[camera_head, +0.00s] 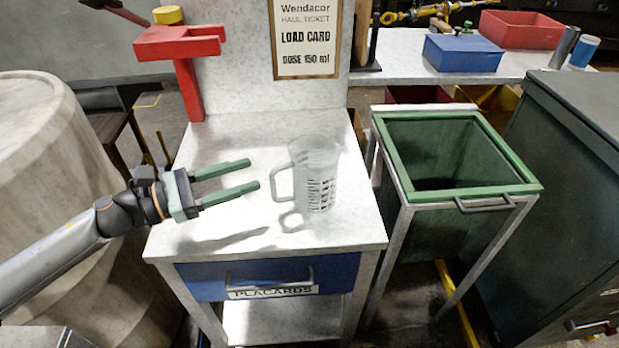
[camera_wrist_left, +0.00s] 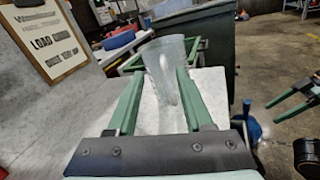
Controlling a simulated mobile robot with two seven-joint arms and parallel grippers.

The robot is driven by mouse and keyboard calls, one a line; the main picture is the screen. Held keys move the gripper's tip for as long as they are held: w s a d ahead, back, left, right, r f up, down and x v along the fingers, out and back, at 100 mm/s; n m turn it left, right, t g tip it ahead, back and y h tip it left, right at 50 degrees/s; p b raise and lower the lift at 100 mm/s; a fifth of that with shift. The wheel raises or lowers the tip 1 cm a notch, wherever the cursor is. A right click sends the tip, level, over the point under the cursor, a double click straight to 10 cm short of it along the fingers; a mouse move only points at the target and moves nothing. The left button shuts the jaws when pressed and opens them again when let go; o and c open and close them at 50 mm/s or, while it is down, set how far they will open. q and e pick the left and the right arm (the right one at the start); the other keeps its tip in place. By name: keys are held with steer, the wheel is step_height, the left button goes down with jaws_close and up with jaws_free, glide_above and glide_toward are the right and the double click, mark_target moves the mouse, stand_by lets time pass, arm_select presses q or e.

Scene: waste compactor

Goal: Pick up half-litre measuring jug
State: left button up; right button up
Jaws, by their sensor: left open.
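The half-litre measuring jug (camera_head: 318,172) is clear, with dark markings, and stands upright on the white worktop (camera_head: 240,140). Its handle points left, toward my left gripper (camera_head: 254,174). My left gripper is open and empty, its two green fingers just left of the handle and apart from the jug. In the left wrist view the jug (camera_wrist_left: 168,68) shows beyond and between the fingertips (camera_wrist_left: 160,73); the handle is hard to make out there. My right gripper (camera_wrist_left: 271,113) shows at the right edge of the wrist view, its fingers apart and empty, far from the jug.
A red stand (camera_head: 185,75) rises at the worktop's back left. A load card (camera_head: 305,38) hangs on the back panel. A green open bin (camera_head: 455,160) stands to the right. A blue drawer (camera_head: 275,278) sits under the worktop. The worktop around the jug is clear.

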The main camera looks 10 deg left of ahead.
mark_target(272, 171)
arm_select(q)
steer(key=p+x, duration=0.1)
steer(key=x, duration=0.4)
steer(key=shift+s+d, duration=0.1)
steer(key=shift+s, duration=0.15)
steer(key=shift+w+d+f, duration=0.15)
steer(key=shift+w+d, duration=0.15)
steer(key=shift+d, duration=0.2)
steer(key=shift+c, duration=0.2)
jaws_close()
stand_by(0.6)
